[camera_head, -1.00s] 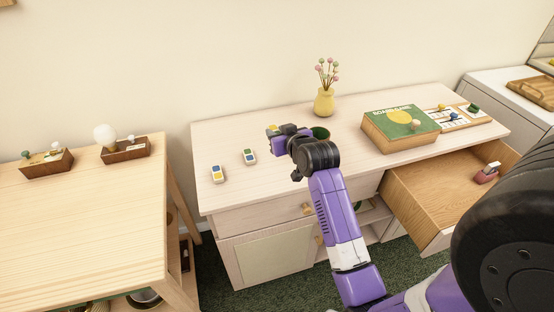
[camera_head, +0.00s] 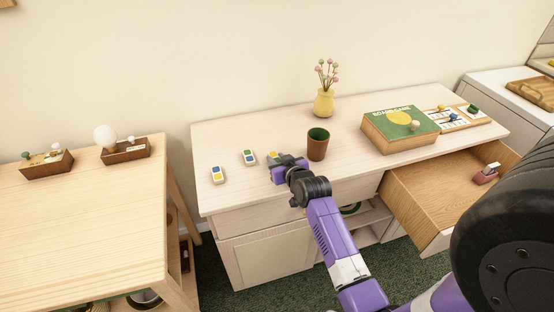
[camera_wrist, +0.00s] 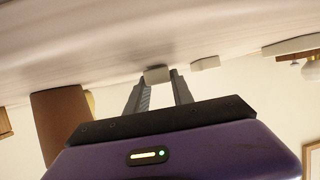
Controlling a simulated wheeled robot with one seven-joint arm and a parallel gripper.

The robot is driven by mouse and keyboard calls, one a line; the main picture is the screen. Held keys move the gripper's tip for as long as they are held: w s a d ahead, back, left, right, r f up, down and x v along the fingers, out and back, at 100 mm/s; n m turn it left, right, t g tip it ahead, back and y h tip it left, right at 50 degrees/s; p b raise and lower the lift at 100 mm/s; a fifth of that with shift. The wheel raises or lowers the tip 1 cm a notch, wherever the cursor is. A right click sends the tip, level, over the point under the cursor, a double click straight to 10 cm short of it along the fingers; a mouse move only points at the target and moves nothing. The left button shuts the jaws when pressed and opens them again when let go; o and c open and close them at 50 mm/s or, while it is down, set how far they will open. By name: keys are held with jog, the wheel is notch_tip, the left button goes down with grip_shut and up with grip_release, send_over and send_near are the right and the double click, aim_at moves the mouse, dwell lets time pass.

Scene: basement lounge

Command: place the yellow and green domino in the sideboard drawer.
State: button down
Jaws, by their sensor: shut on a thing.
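The yellow and green domino (camera_head: 272,156) is between the fingers of my gripper (camera_head: 279,162), over the left half of the sideboard top (camera_head: 350,170). In the wrist view the domino (camera_wrist: 157,74) shows as a pale block at the fingertips of my gripper (camera_wrist: 158,84), which is shut on it. Whether the domino touches the top or hangs just above it is hard to tell. The sideboard drawer (camera_head: 425,190) is pulled open at the right, well away from my gripper.
Two other dominoes, one (camera_head: 249,157) and another (camera_head: 218,175), lie to the left. A brown cup (camera_head: 317,146) stands just right of my gripper. A yellow vase (camera_head: 324,103) and green game box (camera_head: 400,128) stand farther back. A small reddish object (camera_head: 487,174) is in the drawer.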

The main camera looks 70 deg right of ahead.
jog(key=shift+f, duration=0.2)
jog(key=c, duration=1.1)
grip_release()
